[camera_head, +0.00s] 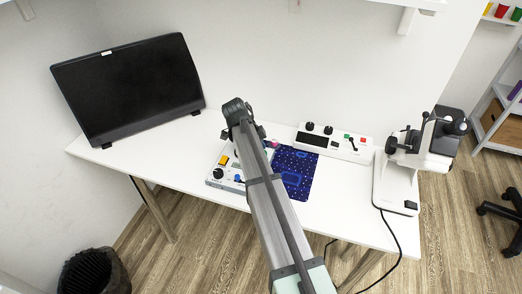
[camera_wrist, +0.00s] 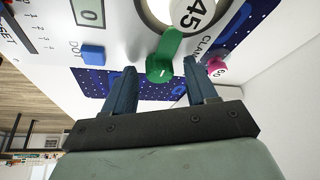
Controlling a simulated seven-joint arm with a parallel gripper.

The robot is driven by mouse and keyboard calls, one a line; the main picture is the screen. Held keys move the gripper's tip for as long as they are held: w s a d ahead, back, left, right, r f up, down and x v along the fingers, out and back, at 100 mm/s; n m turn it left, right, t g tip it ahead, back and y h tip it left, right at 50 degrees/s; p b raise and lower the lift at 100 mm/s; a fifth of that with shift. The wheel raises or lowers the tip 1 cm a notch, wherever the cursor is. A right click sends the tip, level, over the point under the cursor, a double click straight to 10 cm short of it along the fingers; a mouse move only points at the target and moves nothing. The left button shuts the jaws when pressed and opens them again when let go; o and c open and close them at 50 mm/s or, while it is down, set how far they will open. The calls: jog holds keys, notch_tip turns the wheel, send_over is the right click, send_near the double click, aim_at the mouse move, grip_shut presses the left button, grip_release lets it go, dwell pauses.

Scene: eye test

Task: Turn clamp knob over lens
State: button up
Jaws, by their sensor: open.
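A green knob (camera_wrist: 164,56) shows in the wrist view beside printed lettering that starts "CLA". My gripper (camera_wrist: 159,67) is open, with one blue finger on each side of the green knob. A narrow gap shows on each side; I cannot tell whether the fingertips reach down past its top. In the head view the panel (camera_head: 216,184) is partly hidden by my arm, and the green knob is hidden.
A blue button (camera_wrist: 93,52) and a pink knob (camera_wrist: 216,66) are near my fingers. A dark blue mat (camera_head: 296,185) lies on the white table (camera_head: 340,212). A control box (camera_head: 362,153), a microscope-like instrument (camera_head: 396,190) and a black monitor (camera_head: 130,85) stand around.

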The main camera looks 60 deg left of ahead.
jog(key=shift+r, duration=0.1)
jog(key=v, duration=1.3)
jog(key=shift+s+r, duration=0.15)
jog(key=shift+r, duration=0.1)
jog(key=shift+a, duration=0.15)
jog(key=w+d+f+m+g+h, duration=0.1)
jog(key=w+d+f+m, duration=0.3)
jog(key=d, duration=1.1)
jog(key=w+d+f+n+g+h, duration=0.1)
jog(key=w+d+f+g, duration=0.15)
jog(key=d+f, duration=0.85)
jog(key=w+d+f+m+g, duration=0.15)
jog(key=w+d, duration=0.25)
jog(key=d, duration=1.5)
jog(key=d+f+n+g, duration=0.5)
jog(key=d+f+n, duration=0.1)
jog(key=d+f, duration=1.7)
jog(key=s+d+f+n+y, duration=0.1)
jog(key=s+d+f, duration=0.2)
jog(key=d+f, duration=0.3)
jog(key=s+d+f+n+g+y, duration=0.1)
jog(key=s+d+f, duration=0.3)
jog(key=d, duration=0.5)
jog(key=shift+s+f+y, duration=0.2)
jog(key=shift+f+y, duration=0.5)
jog(key=shift+f, duration=0.25)
